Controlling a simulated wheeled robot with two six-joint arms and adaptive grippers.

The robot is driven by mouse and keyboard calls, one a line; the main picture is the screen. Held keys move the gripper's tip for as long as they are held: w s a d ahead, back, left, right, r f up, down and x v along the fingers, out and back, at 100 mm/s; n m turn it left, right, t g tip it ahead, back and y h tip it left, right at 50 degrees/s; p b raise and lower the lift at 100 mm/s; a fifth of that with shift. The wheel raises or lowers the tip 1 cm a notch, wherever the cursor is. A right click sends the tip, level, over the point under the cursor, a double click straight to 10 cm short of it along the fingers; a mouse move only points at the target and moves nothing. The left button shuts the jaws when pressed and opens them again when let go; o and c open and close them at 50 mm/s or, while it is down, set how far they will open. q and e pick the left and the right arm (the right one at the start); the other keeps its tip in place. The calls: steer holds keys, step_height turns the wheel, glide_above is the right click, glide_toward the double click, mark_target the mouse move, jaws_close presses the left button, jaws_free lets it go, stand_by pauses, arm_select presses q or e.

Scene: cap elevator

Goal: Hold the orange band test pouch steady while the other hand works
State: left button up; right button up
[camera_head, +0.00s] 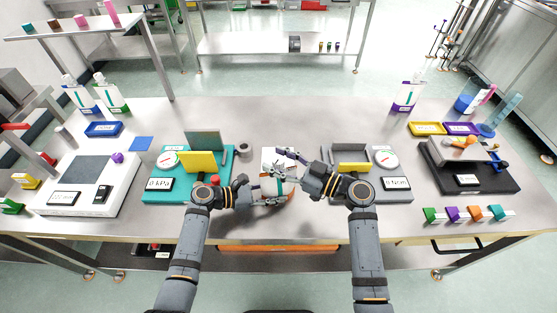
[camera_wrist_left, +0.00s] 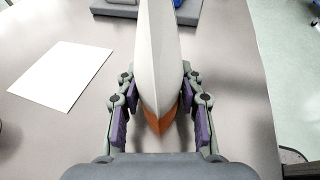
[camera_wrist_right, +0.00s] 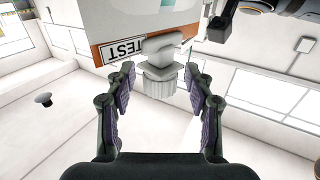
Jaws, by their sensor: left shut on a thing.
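The orange band test pouch (camera_head: 268,187) is white with an orange band and is partly covered by both grippers in the head view. In the left wrist view the pouch (camera_wrist_left: 160,60) is seen edge-on, its orange part between the fingers. My left gripper (camera_head: 257,192) is shut on it. In the right wrist view the pouch (camera_wrist_right: 135,20) shows a TEST label (camera_wrist_right: 122,48) and a grey ribbed spout cap (camera_wrist_right: 160,75). My right gripper (camera_wrist_right: 160,80) is open, its fingers on either side of the cap with gaps visible.
A white sheet (camera_head: 270,154) lies behind the grippers. A teal station (camera_head: 165,190) with a yellow panel stands to the left, a grey station (camera_head: 395,190) to the right. A grey cylinder (camera_head: 243,149) stands near the teal station.

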steer(key=v, duration=1.2)
arm_select(q)
steer(key=o, duration=0.9)
steer(key=shift+o, duration=0.2)
